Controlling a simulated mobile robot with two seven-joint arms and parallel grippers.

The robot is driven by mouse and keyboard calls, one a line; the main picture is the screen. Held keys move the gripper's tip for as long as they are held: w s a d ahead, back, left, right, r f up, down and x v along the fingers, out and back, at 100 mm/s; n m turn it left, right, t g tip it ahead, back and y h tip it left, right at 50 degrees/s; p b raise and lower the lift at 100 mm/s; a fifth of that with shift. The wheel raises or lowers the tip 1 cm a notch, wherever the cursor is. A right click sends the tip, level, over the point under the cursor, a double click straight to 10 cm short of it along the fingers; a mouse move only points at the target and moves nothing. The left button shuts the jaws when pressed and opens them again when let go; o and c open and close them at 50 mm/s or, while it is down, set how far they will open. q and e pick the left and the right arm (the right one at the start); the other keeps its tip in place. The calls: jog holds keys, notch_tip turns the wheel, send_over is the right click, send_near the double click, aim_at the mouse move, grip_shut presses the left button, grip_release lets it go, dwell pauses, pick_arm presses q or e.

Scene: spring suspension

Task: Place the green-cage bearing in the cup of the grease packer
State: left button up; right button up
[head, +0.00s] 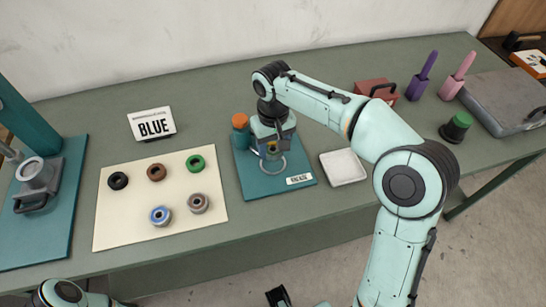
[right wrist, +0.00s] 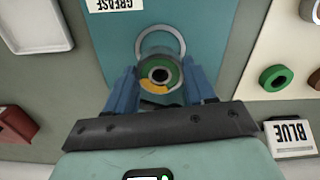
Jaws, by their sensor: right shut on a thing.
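My right gripper (head: 272,150) is over the teal grease packer base (head: 300,165). In the right wrist view, its blue fingers (right wrist: 160,82) are shut on the green-cage bearing (right wrist: 144,71), a round ring with a green band, a dark centre and a yellow patch at its lower edge. A pale metal ring (right wrist: 160,29) of the grease packer shows just beyond the bearing, and in the head view it is below the fingers (head: 272,173). The cup is mostly hidden by the bearing and fingers; I cannot tell whether the bearing touches it.
An orange-capped canister (head: 240,130) stands at the packer's back left. A cream mat (head: 125,215) holds several rings, one green (head: 195,163). A BLUE sign (head: 152,124) stands behind it. A white tray (head: 343,167) lies right of the packer. A teal press (head: 38,180) stands far left.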

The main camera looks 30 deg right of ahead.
aim_at(273, 164)
jog(key=shift+f+b, duration=0.35)
jog(key=shift+f, duration=1.85)
jog(key=shift+f, duration=0.2)
jog(key=o, duration=1.2)
notch_tip(273, 164, up, 12)
jog(key=shift+r+p, duration=0.2)
jog(key=shift+p, duration=1.05)
